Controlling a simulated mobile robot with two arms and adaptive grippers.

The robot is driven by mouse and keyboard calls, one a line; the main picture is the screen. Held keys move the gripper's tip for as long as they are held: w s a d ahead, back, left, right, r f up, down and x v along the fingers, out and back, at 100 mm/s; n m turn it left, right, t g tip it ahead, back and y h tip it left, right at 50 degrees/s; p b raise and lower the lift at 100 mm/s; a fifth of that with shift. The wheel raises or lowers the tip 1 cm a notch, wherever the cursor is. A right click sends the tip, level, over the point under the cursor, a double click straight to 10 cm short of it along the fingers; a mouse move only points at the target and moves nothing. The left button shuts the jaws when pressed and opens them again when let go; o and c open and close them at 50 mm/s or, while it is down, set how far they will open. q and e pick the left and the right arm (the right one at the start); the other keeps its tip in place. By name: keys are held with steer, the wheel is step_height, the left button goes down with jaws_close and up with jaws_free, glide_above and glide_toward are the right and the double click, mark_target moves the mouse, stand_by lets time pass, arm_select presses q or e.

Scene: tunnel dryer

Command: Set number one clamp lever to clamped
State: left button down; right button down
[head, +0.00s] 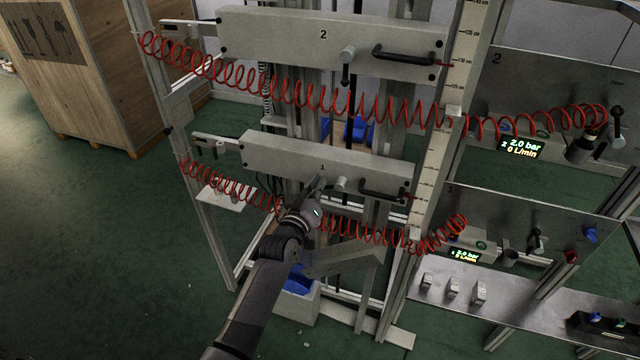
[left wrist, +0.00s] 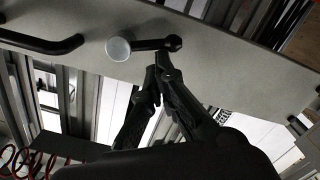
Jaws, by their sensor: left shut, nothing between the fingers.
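The number one clamp lever (head: 341,183) is on the lower grey beam (head: 285,158), which bears a small "1". In the left wrist view the lever shows a round pale hub and a dark arm (left wrist: 150,44) lying roughly along the beam, its ball end at the right. In the head view this arm is mostly hidden by my gripper. My left gripper (head: 322,184) is shut and empty, just left of the hub. In the left wrist view its fingertips (left wrist: 164,62) are close to the ball end; I cannot tell whether they touch it. My right gripper is not in view.
A black handle (head: 385,190) sits on the beam right of the lever; it also shows in the left wrist view (left wrist: 40,42). A red coiled hose (head: 365,236) runs below the beam. The upper beam (head: 280,38) is marked "2", its lever (head: 346,68) hanging down.

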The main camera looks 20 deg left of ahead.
arm_select(q)
steer(key=f+n+b, duration=0.1)
steer(key=f+n, duration=0.1)
steer(key=n, duration=0.1)
steer(key=shift+d+f+n+h+b, duration=0.15)
steer(key=shift+f+n+b, duration=0.45)
steer(key=shift+n, duration=0.85)
steer(key=shift+d+f+n+h+b, duration=0.1)
steer(key=shift+d+f+n+b, duration=0.25)
steer(key=shift+n+b, duration=0.75)
steer(key=shift+d+f+n+h+b, duration=0.15)
steer(key=shift+f+n+b, duration=0.3)
steer(key=shift+n, duration=1.3)
steer(key=shift+d, duration=0.1)
